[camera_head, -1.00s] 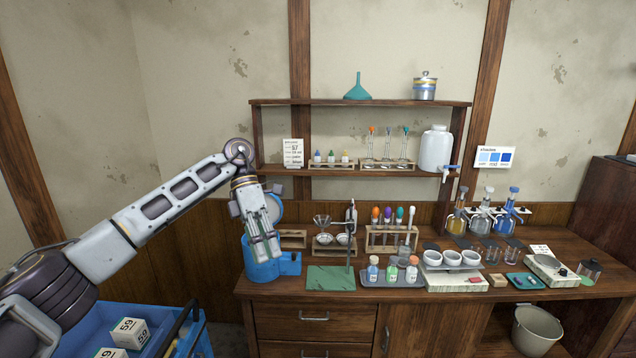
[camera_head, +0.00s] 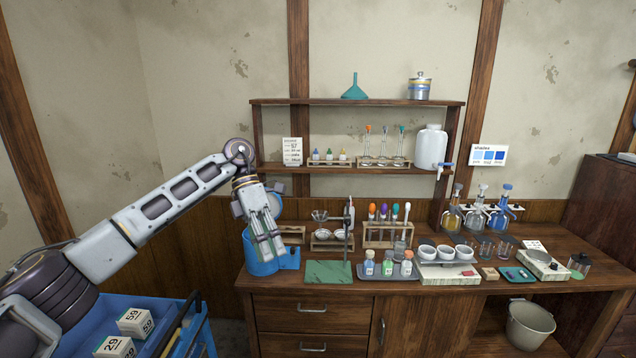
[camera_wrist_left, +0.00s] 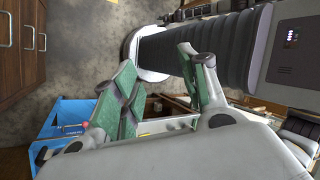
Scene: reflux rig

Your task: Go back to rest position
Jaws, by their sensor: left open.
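My left gripper (camera_head: 266,236) is in the middle left of the head view, pointing down in front of the blue container (camera_head: 262,266) at the left end of the bench. Its fingers are apart and nothing shows between them. In the left wrist view the green-padded fingers (camera_wrist_left: 160,95) are spread and empty, with the floor and a dark ribbed column beyond. My left arm reaches in from the lower left, bent at the elbow. My right gripper does not show in any view.
The wooden bench (camera_head: 330,291) holds a green mat (camera_head: 328,272), a test tube rack (camera_head: 388,235), small bottles, white cups and flasks. A shelf (camera_head: 350,103) stands behind. A blue cart (camera_head: 204,346) with white boxes (camera_head: 134,322) is at the lower left.

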